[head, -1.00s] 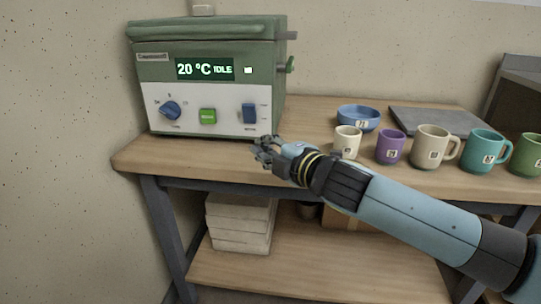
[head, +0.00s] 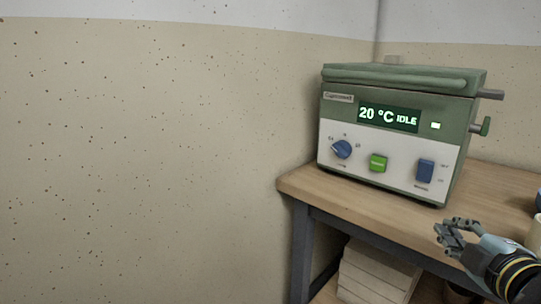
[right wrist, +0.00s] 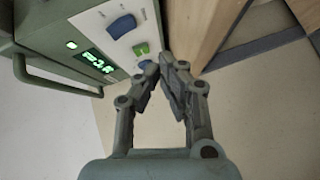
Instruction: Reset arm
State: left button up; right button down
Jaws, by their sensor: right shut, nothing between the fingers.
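My right gripper (head: 449,232) is at the lower right of the head view, in front of the wooden bench's front edge and below the green kiln-like machine. In the right wrist view its fingers (right wrist: 168,72) come together at the tips, with nothing between them. The machine (head: 400,130) stands on the bench with its lid down, and its display reads 20 °C IDLE. Its panel has a blue knob, a green button and a blue switch. It also shows in the right wrist view (right wrist: 75,35), to the left of the fingers. My left gripper is not in view.
The wooden bench (head: 297,184) has a free strip in front of the machine. Stacked pale slabs (head: 372,275) lie on the shelf below. A blue bowl and a pale cup (head: 535,232) are cut off at the right edge. A bare speckled wall (head: 150,150) fills the left.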

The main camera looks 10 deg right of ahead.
jog(key=s+a+f+m+g+y, duration=0.1)
jog(key=s+a+f+m+g, duration=0.25)
jog(key=s, duration=0.45)
jog(key=s+a+f+m+g, duration=0.25)
jog(key=s+m+g, duration=0.25)
jog(key=s, duration=0.4)
jog(key=s+a+f+m+g+y, duration=0.15)
jog(key=s+a+m+g, duration=0.25)
jog(key=s, duration=0.4)
jog(key=s+d+f+g, duration=0.1)
jog(key=d+f, duration=0.1)
jog(key=f, duration=1.1)
jog(key=s+d+f+g, duration=0.1)
jog(key=s+f, duration=0.1)
jog(key=f, duration=1.1)
jog(key=s+d+f, duration=0.1)
jog(key=s+f, duration=1.4)
jog(key=s, duration=0.3)
jog(key=shift+s+g+h, duration=0.35)
jog(key=shift+s+h, duration=0.05)
jog(key=shift+h, duration=0.05)
jog(key=shift+d, duration=0.1)
